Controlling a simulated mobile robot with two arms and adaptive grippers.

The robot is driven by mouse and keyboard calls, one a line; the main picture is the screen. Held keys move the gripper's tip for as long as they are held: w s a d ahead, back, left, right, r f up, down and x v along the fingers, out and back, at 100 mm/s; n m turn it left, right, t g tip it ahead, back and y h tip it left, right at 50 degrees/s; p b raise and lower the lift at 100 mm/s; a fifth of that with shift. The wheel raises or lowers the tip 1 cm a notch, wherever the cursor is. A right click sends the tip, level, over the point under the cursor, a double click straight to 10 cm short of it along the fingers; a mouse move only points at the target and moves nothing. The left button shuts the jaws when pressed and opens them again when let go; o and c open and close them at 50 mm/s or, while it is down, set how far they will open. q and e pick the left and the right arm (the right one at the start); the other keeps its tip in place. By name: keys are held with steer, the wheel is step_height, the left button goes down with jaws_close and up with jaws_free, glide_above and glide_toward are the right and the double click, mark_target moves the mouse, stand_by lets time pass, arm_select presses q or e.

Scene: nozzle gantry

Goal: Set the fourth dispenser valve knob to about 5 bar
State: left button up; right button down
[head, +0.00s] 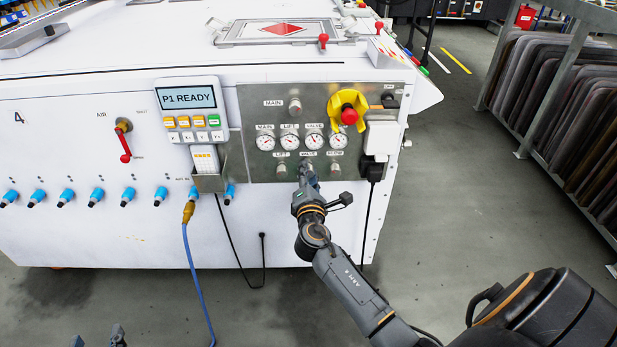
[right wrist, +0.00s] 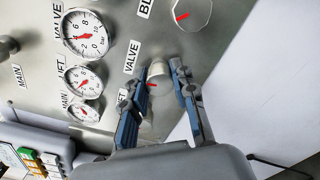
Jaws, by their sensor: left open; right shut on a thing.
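The valve knob (right wrist: 160,73) is a pale round knob with a red mark, beside the VALVE label in the right wrist view. My right gripper (right wrist: 178,66) is shut on it, one blue finger on each side. In the head view, my right gripper (head: 306,167) covers most of this knob on the metal panel. The valve gauge (right wrist: 85,33) shows a red needle on a 0 to 10 bar dial; its exact reading is unclear. It is also in the head view (head: 313,140). My left gripper (head: 98,338) is open and empty at the bottom left.
The lift knob (head: 281,171) and blow knob (head: 335,170) flank the gripped knob closely. A yellow-and-red emergency stop (head: 348,112) sits above. A display unit (head: 190,105) reads P1 READY. A blue hose (head: 196,270) hangs left. A large 4 marks the white machine (head: 60,150).

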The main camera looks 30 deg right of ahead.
arm_select(q)
steer(key=shift+w+d+r+t+h+b, duration=0.2)
steer(key=shift+r+t, duration=0.3)
steer(key=shift+r, duration=0.25)
steer(key=shift+w+d+r+t+h+b, duration=0.1)
steer(key=shift+w+d+r+t+h, duration=0.1)
steer(key=shift+r+t, duration=0.45)
steer(key=shift+w+d+r+t+h+b, duration=0.1)
steer(key=shift+w+r+t, duration=0.2)
steer(key=shift+r, duration=0.6)
arm_select(e)
steer(key=shift+m, duration=1.1)
arm_select(q)
steer(key=shift+s, duration=0.1)
arm_select(e)
steer(key=c, duration=1.1)
jaws_free()
steer(key=shift+o, duration=0.2)
steer(key=v, duration=1.2)
steer(key=shift+s, duration=0.1)
